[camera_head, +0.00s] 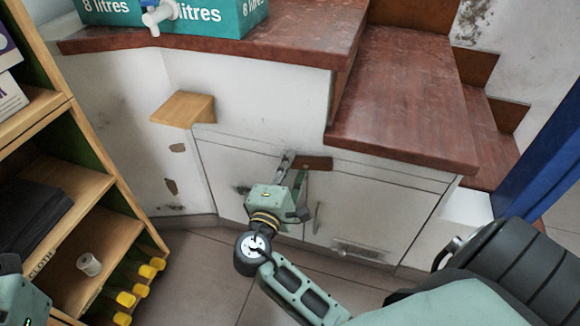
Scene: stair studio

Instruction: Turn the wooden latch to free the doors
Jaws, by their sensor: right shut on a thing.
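The wooden latch (318,163) is a small dark brown bar at the top of the cupboard, where the two white doors meet. It lies roughly level. The left door (222,160) and right door (375,205) look closed. My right gripper (294,168) reaches up from below and is shut on the left end of the latch, which its fingers partly hide. Part of my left gripper (18,290) shows at the lower left edge; its fingertips cannot be made out.
A wooden shelf unit (110,207) with yellow-ended items stands at left. A small wooden block (184,108) juts from the wall above the left door. Red-brown stair treads (400,120) overhang the cupboard. Grey floor (205,275) is clear in front.

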